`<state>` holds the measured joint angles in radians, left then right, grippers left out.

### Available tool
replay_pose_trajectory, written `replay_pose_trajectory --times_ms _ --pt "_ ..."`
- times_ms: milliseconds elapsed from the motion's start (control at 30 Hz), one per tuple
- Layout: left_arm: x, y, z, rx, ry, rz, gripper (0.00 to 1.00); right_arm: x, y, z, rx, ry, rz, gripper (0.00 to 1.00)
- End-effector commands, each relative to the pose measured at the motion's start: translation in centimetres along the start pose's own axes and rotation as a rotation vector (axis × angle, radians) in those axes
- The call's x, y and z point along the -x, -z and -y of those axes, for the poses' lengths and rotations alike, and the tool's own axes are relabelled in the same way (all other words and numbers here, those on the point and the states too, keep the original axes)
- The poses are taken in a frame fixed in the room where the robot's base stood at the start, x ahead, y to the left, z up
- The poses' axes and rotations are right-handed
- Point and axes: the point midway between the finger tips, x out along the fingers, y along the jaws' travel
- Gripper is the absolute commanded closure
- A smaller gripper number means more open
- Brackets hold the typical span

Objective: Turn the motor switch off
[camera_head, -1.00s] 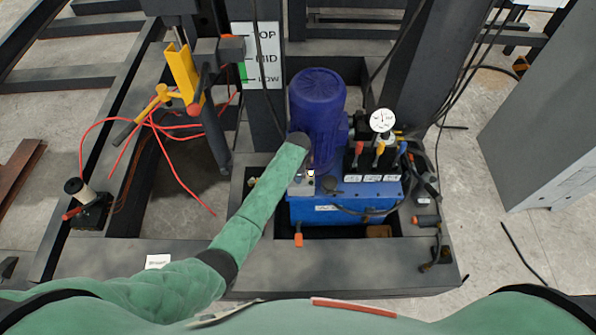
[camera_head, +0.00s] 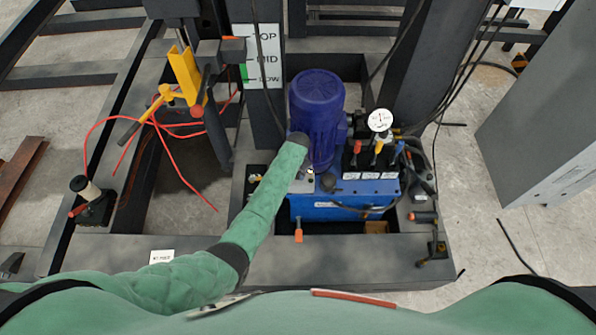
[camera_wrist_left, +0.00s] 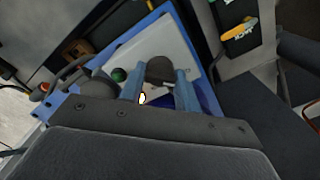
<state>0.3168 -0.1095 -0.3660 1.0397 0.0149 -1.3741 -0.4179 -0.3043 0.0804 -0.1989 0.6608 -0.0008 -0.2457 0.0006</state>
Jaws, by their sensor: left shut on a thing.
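The blue motor (camera_head: 318,115) stands upright on the blue hydraulic unit (camera_head: 340,208). My left arm reaches to the near left side of the motor, and my left gripper (camera_head: 306,170) is mostly hidden by its own wrist in the head view. In the left wrist view, the two blue-grey fingers of my left gripper (camera_wrist_left: 160,88) stand on either side of a dark round switch knob (camera_wrist_left: 160,68) and are shut on it. The knob is on a light grey panel (camera_wrist_left: 150,40), with a green button (camera_wrist_left: 119,75) beside it. The knob's setting is unclear. My right gripper is out of view.
A dial gauge (camera_head: 380,120) and valve levers (camera_head: 378,146) stand right of the motor. A dark post with a TOP/MID/LOW sign (camera_head: 258,55) rises behind. A yellow tool (camera_head: 183,75) and red cables are at left. A grey cabinet (camera_head: 545,120) stands at right.

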Motion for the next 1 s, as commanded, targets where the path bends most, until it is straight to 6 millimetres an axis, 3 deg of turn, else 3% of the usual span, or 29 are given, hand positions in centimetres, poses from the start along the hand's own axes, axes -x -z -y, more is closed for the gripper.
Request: replay_pose_trajectory --times_ms 533,567,667,1000 --pt "0.02 -0.01 0.08 0.027 0.001 0.000 0.91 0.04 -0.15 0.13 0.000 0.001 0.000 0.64" --pt "0.02 0.00 0.09 0.027 0.001 0.000 0.66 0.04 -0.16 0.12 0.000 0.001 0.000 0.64" --pt "0.02 0.00 0.07 0.027 0.001 0.000 0.46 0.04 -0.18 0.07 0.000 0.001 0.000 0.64" --pt "0.13 0.01 0.02 0.026 0.000 0.000 0.46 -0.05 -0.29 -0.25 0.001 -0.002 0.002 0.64"
